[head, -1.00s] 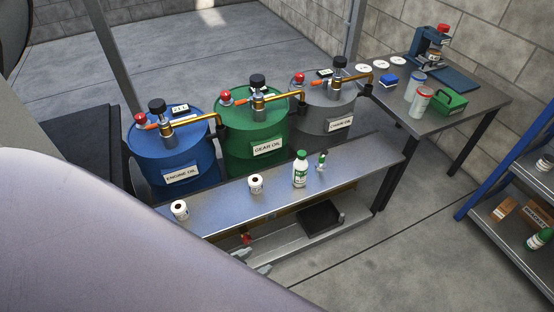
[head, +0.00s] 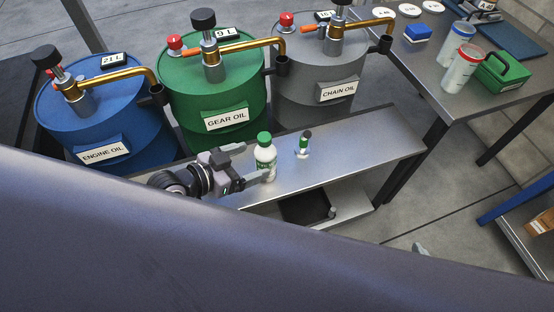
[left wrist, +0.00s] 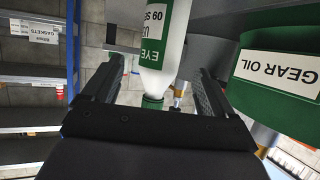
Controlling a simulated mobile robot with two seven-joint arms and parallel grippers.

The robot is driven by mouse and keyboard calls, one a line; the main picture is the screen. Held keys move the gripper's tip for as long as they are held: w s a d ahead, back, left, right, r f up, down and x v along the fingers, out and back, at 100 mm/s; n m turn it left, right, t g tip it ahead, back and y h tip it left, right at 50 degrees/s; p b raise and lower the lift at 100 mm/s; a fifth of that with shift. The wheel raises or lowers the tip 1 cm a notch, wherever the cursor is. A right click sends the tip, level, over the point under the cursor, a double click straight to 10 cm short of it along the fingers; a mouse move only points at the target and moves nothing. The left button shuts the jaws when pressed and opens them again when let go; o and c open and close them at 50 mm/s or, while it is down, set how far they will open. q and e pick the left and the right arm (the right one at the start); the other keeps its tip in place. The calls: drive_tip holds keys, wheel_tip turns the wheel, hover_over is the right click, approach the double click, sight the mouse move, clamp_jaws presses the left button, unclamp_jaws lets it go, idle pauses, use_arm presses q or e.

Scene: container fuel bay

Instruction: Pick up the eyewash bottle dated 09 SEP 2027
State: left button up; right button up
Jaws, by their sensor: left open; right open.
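A white eyewash bottle (head: 265,158) with a green cap and green label stands upright on the metal bench (head: 365,151). My left gripper (head: 257,165) is open at the bottle, with its fingers reaching around it. In the left wrist view the bottle (left wrist: 155,50) appears upside down between the two open fingers (left wrist: 162,80). Its label reads "EYE" and "09 SE"; the rest of the date is cut off. I see no firm grip on it. A grey tip of my right gripper (head: 421,249) shows at the lower right, mostly hidden behind my body.
Blue (head: 85,127), green (head: 178,92) and grey (head: 290,85) oil drums line the bench's back. A side table (head: 412,77) holds cups and a green box. A shelf rack (head: 515,214) stands at right.

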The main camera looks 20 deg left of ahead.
sight(270, 153)
use_arm(q)
drive_tip(key=shift+w+d+f, duration=0.1)
drive_tip(key=shift+w+f, duration=0.1)
drive_tip(key=shift+w, duration=0.15)
drive_tip(key=shift+b+x, duration=0.35)
drive_tip(key=shift+x, duration=0.75)
drive_tip(key=x, duration=0.3)
drive_tip(key=shift+w+d+b, duration=0.1)
drive_tip(key=shift+d+b, duration=0.15)
drive_tip(key=shift+b, duration=0.15)
drive_tip(key=shift+w+d, duration=0.25)
drive_tip(key=shift+w, duration=0.05)
use_arm(e)
drive_tip(key=shift+s+a+f, duration=0.1)
drive_tip(key=shift+s+f, duration=0.1)
drive_tip(key=shift+f, duration=0.35)
drive_tip(key=shift+s+a+f, duration=0.1)
drive_tip(key=shift+s+f, duration=0.05)
drive_tip(key=shift+f, duration=0.4)
use_arm(q)
drive_tip(key=c, duration=1.2)
use_arm(e)
drive_tip(key=shift+w+d, duration=0.1)
